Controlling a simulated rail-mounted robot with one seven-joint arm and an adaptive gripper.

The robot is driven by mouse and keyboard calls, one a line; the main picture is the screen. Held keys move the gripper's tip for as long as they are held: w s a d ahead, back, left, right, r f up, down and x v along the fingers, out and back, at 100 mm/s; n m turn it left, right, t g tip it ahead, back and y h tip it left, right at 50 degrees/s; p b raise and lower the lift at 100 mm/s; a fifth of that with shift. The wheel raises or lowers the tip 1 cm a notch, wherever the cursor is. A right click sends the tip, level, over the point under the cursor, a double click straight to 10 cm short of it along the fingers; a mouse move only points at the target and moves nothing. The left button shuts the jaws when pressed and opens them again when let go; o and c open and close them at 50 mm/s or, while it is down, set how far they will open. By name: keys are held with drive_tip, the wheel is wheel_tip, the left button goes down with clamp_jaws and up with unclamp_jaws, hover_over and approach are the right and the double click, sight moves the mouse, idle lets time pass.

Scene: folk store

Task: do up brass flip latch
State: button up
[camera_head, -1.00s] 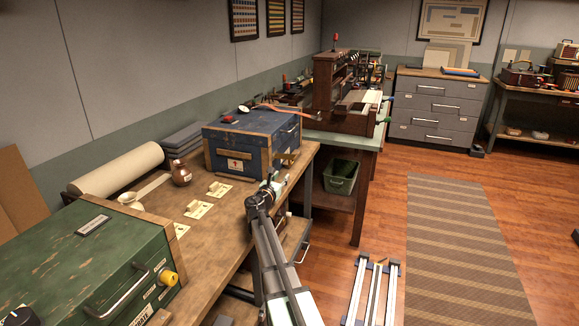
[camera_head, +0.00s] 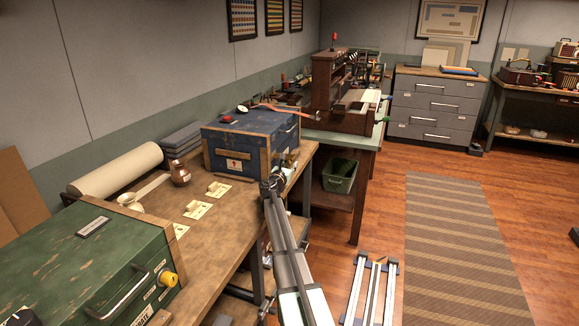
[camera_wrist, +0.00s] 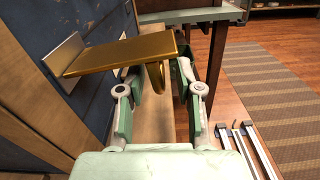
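The brass flip latch (camera_wrist: 120,55) shows in the wrist view as a flat gold plate standing out from the side of the blue chest (camera_wrist: 60,98). A curved brass piece (camera_wrist: 155,76) hangs below its outer end. My gripper (camera_wrist: 158,82) has its two pale green fingers apart, with the curved piece showing between them. I cannot tell whether either finger touches the brass. In the head view, the blue chest (camera_head: 243,135) sits on the workbench, and my gripper (camera_head: 284,172) is by its right front corner, largely hidden behind my own wrist.
The wooden workbench (camera_head: 217,232) also bears a green chest (camera_head: 80,262), a small brown jug (camera_head: 180,174) and a paper roll (camera_head: 118,170). A green bin (camera_head: 340,177) stands under the farther table. The floor at right has a striped rug (camera_head: 455,240).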

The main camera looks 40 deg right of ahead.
drive_tip(key=shift+c, duration=0.3)
clamp_jaws()
